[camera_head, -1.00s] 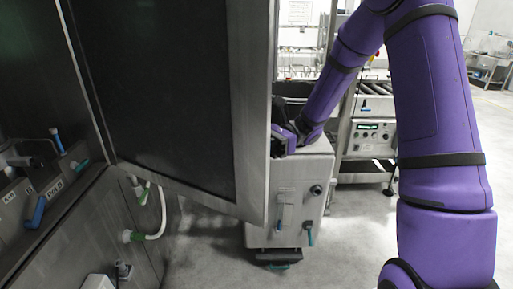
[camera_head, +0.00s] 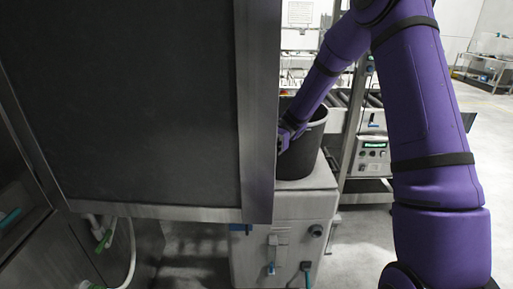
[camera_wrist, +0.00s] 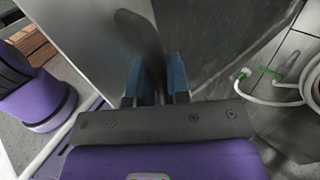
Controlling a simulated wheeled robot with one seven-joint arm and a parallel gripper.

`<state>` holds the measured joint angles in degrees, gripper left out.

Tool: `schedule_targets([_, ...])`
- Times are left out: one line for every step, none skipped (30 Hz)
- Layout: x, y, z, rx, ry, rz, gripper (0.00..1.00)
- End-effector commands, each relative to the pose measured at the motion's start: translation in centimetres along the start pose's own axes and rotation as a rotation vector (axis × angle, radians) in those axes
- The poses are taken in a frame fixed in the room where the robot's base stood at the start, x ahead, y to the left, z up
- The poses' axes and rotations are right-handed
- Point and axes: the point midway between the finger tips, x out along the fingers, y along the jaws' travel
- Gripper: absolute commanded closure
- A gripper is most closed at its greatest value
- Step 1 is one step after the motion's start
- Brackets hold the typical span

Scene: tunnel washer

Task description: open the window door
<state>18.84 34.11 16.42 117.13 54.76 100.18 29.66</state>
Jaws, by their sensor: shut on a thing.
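The window door (camera_head: 150,110) is a large dark pane in a grey metal frame. It fills the left half of the head view and stands swung out from the washer body. In the wrist view, my gripper (camera_wrist: 157,85) has its blue-padded fingers shut on a dark, curved door handle (camera_wrist: 140,35). A grey sheet of metal, likely the door, lies to the left of the fingers. In the head view, my purple wrist reaches behind the door's right edge, which hides the fingers and the handle there.
A grey cabinet (camera_head: 285,240) with a black bin (camera_head: 302,150) on it stands right behind the door's free edge. A white hose (camera_head: 131,255) hangs at the lower left. A rack with a control box (camera_head: 371,155) stands further back. Floor at the right is open.

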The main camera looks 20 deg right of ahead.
Motion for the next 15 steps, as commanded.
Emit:
schedule_targets([0.21,-0.12,-0.01,0.002,-0.001,0.006,1.0])
schedule_targets([0.22,-0.12,-0.01,0.002,-0.001,0.008,1.0])
schedule_targets([0.23,-0.13,-0.01,0.002,-0.001,0.009,1.0])
schedule_targets([0.24,-0.13,-0.01,0.002,-0.001,0.01,1.0])
schedule_targets([0.24,-0.14,-0.01,0.002,-0.001,0.011,1.0])
schedule_targets([0.25,-0.14,-0.01,0.002,-0.001,0.011,1.0])
schedule_targets([0.25,-0.14,-0.01,0.002,-0.001,0.012,1.0])
schedule_targets([0.25,-0.14,-0.01,0.002,-0.001,0.012,1.0])
schedule_targets([0.26,-0.14,-0.01,0.002,-0.001,0.012,1.0])
schedule_targets([0.26,-0.14,-0.01,0.002,-0.001,0.011,1.0])
schedule_targets([0.26,-0.15,0.0,0.002,-0.001,0.011,1.0])
schedule_targets([0.26,-0.15,0.0,0.002,-0.001,0.011,1.0])
schedule_targets([0.27,-0.15,0.0,0.002,-0.001,0.011,1.0])
schedule_targets([0.27,-0.15,0.0,0.002,-0.001,0.011,1.0])
schedule_targets([0.27,-0.15,0.0,0.002,-0.001,0.011,0.76])
